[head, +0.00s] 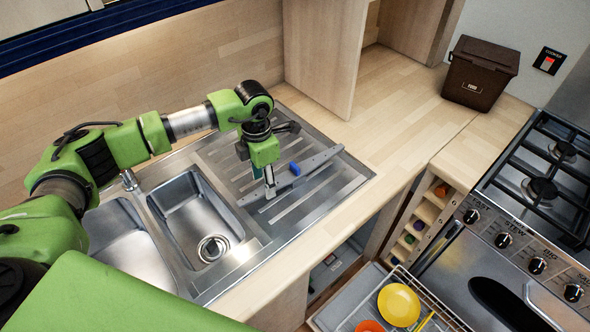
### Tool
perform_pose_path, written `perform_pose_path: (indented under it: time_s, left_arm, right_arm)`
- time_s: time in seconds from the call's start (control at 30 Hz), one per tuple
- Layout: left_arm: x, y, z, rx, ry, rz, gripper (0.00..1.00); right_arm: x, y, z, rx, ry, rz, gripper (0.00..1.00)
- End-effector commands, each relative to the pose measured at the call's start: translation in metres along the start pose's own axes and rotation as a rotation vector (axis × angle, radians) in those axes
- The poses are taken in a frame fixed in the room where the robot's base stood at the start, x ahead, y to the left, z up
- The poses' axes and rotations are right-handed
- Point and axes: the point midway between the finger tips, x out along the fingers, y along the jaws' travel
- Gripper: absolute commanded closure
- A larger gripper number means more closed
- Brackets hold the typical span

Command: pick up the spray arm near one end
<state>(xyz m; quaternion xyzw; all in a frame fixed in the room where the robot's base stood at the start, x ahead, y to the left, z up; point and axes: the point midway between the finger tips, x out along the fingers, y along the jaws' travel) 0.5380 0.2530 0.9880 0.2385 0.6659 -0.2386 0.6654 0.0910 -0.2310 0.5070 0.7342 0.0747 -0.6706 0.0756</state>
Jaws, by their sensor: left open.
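The spray arm (318,161) is a long, thin grey bar with a blue hub (295,168) near its middle. It lies diagonally across the ribbed steel draining board (345,185) in the head view. My left gripper (270,190) points down at the spray arm, left of the blue hub, between the hub and the bar's near-left end. Its jaws are open. I cannot tell whether the bar is between the fingers, as the gripper hides part of it. My right gripper is not in view.
Two steel sink bowls (195,208) and a tap (129,180) are left of the draining board. A brown food bin (480,75) stands on the back worktop. The range cooker (540,190) is at right. A pulled-out rack holds a yellow plate (398,304). The worktop (405,110) behind the board is clear.

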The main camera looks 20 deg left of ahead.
Motion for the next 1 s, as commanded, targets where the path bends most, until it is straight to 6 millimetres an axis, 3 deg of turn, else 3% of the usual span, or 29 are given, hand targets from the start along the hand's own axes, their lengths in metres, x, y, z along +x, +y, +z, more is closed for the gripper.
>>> perform_pose_path:
  time_s: [0.1, 0.3, 0.53, 0.57, 0.7, 1.0]
  left_arm:
    - [0.011, -0.001, 0.001, -0.002, 0.004, -0.003, 0.56]
    - [0.035, 0.0, 0.001, -0.001, 0.003, -0.002, 0.56]
    - [0.038, 0.0, 0.002, -0.001, 0.001, 0.0, 0.56]
    - [0.038, 0.0, 0.002, -0.001, 0.001, 0.0, 0.61]
    - [0.037, 0.0, 0.002, -0.001, 0.001, 0.0, 0.98]
    - [0.037, 0.0, 0.002, -0.001, 0.0, 0.0, 1.0]
  right_arm:
    - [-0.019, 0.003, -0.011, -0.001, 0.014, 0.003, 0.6]
    - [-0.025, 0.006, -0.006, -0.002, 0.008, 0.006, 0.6]
    - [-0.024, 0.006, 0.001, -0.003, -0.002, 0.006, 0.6]
    - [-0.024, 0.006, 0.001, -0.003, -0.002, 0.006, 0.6]
    - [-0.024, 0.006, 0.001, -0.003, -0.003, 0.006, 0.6]
    - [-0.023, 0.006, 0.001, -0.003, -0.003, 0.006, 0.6]
